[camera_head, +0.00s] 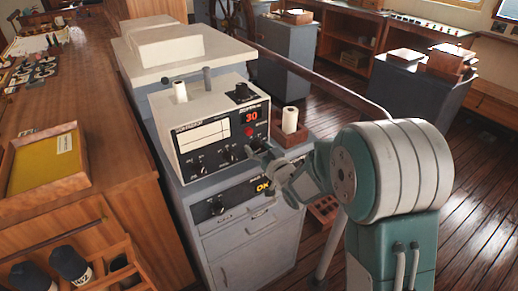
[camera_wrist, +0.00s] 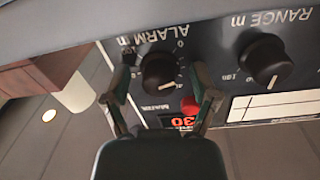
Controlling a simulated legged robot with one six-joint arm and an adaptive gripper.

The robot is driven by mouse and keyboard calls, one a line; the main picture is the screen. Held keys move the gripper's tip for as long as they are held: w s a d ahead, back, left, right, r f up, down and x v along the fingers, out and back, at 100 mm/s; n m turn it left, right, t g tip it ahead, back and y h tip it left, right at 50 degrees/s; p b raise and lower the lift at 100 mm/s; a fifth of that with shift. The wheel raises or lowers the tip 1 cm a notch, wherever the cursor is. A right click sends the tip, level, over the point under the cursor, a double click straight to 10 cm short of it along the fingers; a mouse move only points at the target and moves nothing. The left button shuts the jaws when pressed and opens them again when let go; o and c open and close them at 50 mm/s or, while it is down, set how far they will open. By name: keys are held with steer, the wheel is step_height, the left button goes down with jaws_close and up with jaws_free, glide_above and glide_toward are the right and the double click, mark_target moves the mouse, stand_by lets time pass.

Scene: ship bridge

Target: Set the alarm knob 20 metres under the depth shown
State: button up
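The depth sounder (camera_head: 210,120) is a pale box on a grey cabinet, with a red lit display (camera_head: 251,116) reading 30. The display also shows upside down in the wrist view (camera_wrist: 180,122). The black alarm knob (camera_wrist: 158,71) sits under the ALARM m label, with scale figures around it; its pointer's exact setting is hard to read. My gripper (camera_head: 260,158) is at the lower right of the sounder's face and hides this knob in the head view. In the wrist view its fingers (camera_wrist: 164,80) are open, one on each side of the knob, with gaps visible.
The range knob (camera_wrist: 265,61) is close beside the right finger in the wrist view. A red button (camera_wrist: 190,104) lies near that finger. A wooden holder with a white roll (camera_head: 290,121) stands right of the sounder. A wooden chart table (camera_head: 110,130) is at left.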

steer(key=shift+s, duration=0.1)
steer(key=v, duration=1.1)
steer(key=shift+s+d, duration=0.25)
steer(key=shift+s, duration=0.1)
steer(key=shift+f, duration=0.1)
steer(key=s+d+r+m+g+h, duration=0.3)
steer(key=s+d+r+h, duration=0.2)
steer(key=d+h, duration=0.4)
steer(key=s+d+r+g, duration=0.1)
steer(key=s+g, duration=0.2)
steer(key=s, duration=0.6)
steer(key=s+d+r+m+g, duration=0.1)
steer(key=s+g, duration=0.2)
steer(key=s, duration=0.7)
steer(key=shift+r+m, duration=0.25)
steer(key=shift+m, duration=0.05)
